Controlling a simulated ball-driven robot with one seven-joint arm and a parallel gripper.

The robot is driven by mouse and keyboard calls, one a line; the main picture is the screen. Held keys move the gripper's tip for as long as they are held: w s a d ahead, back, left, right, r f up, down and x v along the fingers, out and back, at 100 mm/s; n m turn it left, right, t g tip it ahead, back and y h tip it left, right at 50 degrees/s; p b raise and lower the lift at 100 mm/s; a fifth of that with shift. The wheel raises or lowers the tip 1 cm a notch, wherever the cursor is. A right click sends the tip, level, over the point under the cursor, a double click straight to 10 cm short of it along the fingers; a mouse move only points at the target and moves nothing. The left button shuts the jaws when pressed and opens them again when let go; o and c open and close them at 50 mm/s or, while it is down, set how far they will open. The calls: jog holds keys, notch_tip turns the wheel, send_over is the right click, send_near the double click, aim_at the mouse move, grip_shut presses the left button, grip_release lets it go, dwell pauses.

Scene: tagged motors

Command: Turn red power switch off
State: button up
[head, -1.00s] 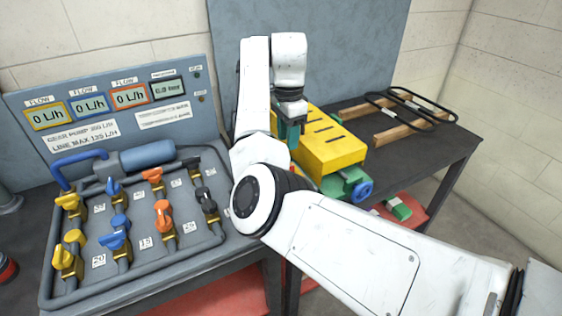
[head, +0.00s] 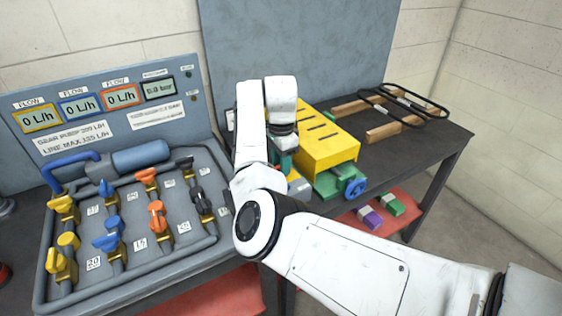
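I cannot make out a red power switch; my white arm covers part of the bench beside the yellow machine (head: 328,152). This yellow box has dark slots on top, a green base and a blue handwheel (head: 355,187). My gripper (head: 284,160) is at the lower end of the arm, at the machine's left side, pointing down. Only a bit of its teal part shows; its fingertips are hidden behind my arm, so I cannot see whether it is open or touches anything.
A pipe panel (head: 45,292) with yellow, blue, orange and black valves and flow displays stands at the left. A black rack (head: 436,112) with wooden bars lies on the right of the dark bench. Purple (head: 369,217) and green (head: 392,204) blocks lie on a red surface below.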

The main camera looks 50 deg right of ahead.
grip_shut()
jog(key=shift+r+n+p, duration=0.15)
jog(key=shift+n+p, duration=0.15)
jog(key=shift+p, duration=0.3)
jog(key=shift+r+n+p, duration=0.1)
jog(key=shift+n+p, duration=0.6)
jog(key=shift+p, duration=0.1)
jog(key=n+p, duration=0.2)
jog(key=shift+p, duration=0.4)
jog(key=n+p, duration=0.3)
jog(key=n, duration=0.1)
jog(key=shift+d, duration=0.1)
jog(key=n+p, duration=0.2)
jog(key=n, duration=0.1)
jog(key=shift+n, duration=0.4)
jog(key=n+p, duration=0.3)
jog(key=n, duration=0.3)
jog(key=shift+w, duration=0.1)
